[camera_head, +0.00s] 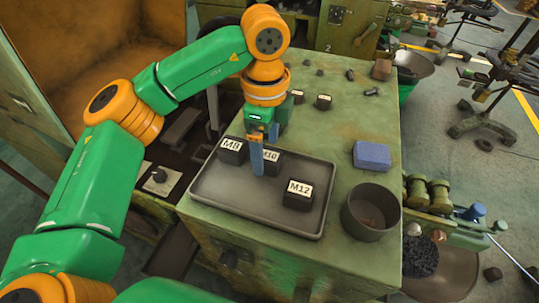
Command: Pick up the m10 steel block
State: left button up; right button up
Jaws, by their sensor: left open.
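The M10 steel block (271,162) is a dark block with a white label, at the back of the grey tray (229,205). The M8 block (232,151) sits to its left and the M12 block (299,194) to its right, nearer the front. My left gripper (262,158) points down over the tray by the M10 block. Its blue finger hides the left part of the M10 label. The gripper is open. I cannot tell whether it touches the block. My right gripper is not in view.
A dark round pot (371,212) stands right of the tray, with a blue block (372,155) behind it. Small dark blocks and parts lie at the back of the green cabinet top (335,130). A machine with an orange-brown housing stands at left.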

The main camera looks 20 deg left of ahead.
pick_arm(q)
jog(key=shift+f, duration=0.6)
jog(key=shift+w+d+f, duration=0.1)
jog(key=shift+w+f, duration=0.2)
jog(key=shift+f, duration=0.05)
jog(key=shift+s, duration=0.1)
jog(key=c, duration=1.1)
grip_shut()
jog(key=shift+r, duration=0.15)
